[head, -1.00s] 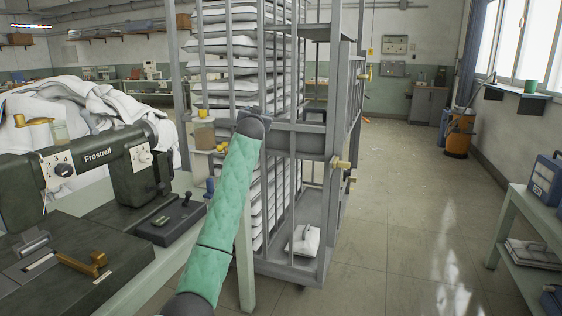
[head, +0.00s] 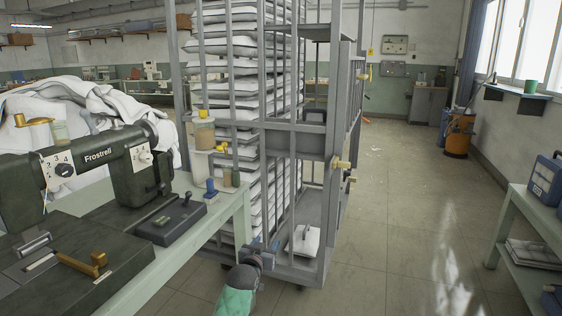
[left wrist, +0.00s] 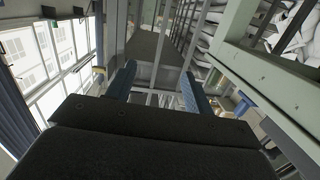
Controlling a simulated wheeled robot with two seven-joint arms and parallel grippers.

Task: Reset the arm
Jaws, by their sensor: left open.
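My left arm, in a green quilted sleeve, comes in at the bottom middle of the head view. Its gripper (head: 265,248) is low, at the foot of the grey rack and beside the table leg. In the left wrist view the gripper (left wrist: 157,85) shows two blue fingers spread apart with nothing between them. Beyond them are grey bars. My right gripper is not in view.
The grey barred rack (head: 290,127) holds stacked white bundles, and a white bundle (head: 303,240) lies on its base. A Frostrell sewing machine (head: 98,155) stands on the pale green table (head: 172,258) at left.

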